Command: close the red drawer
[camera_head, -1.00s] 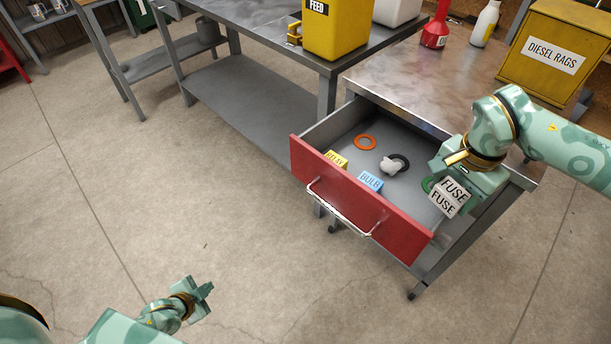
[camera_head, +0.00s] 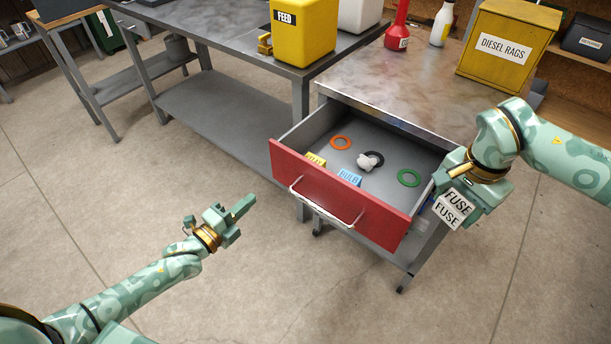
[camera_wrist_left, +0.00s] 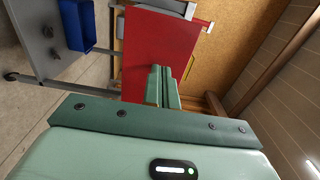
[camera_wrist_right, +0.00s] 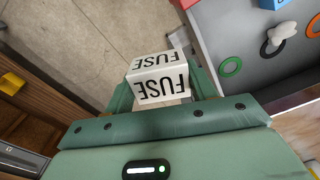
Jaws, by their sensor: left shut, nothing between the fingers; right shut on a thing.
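The red drawer (camera_head: 335,197) stands pulled out of the metal-topped cabinet, with a silver bar handle (camera_head: 322,208) on its front. Inside lie an orange ring (camera_head: 341,143), a black ring (camera_head: 376,158) with a white piece (camera_head: 366,163), a green ring (camera_head: 409,178), a yellow block (camera_head: 315,160) and a blue BULB block (camera_head: 349,178). My right gripper (camera_head: 462,198) is shut on the white FUSE block (camera_head: 453,209), just outside the drawer's right side; the block also shows in the right wrist view (camera_wrist_right: 160,80). My left gripper (camera_head: 240,208) is shut and empty, left of the drawer front and apart from it.
The cabinet top (camera_head: 410,85) holds a yellow DIESEL RAGS box (camera_head: 508,45), a red bottle (camera_head: 397,30) and a white bottle (camera_head: 441,25). A grey bench (camera_head: 230,40) with a yellow FEED bin (camera_head: 305,35) stands left of it. The floor before the drawer is clear.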

